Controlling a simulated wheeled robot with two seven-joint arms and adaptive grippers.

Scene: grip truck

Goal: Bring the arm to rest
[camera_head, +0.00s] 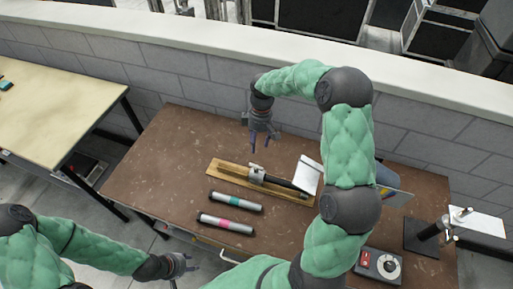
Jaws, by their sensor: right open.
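My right arm, in a green padded cover, reaches up and over the right part of the brown table (165,150). My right gripper (260,145) hangs open and empty near the table's back edge, above and behind a wooden board (228,175). A tool with a metal head (257,174) and a dark shaft lies along the board, apart from the gripper. My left gripper (186,263) is low at the front edge of the table, and its finger opening is too small to judge.
A control box (378,265) and a black stand (428,233) are at the right. A wall (190,80) runs behind the table.

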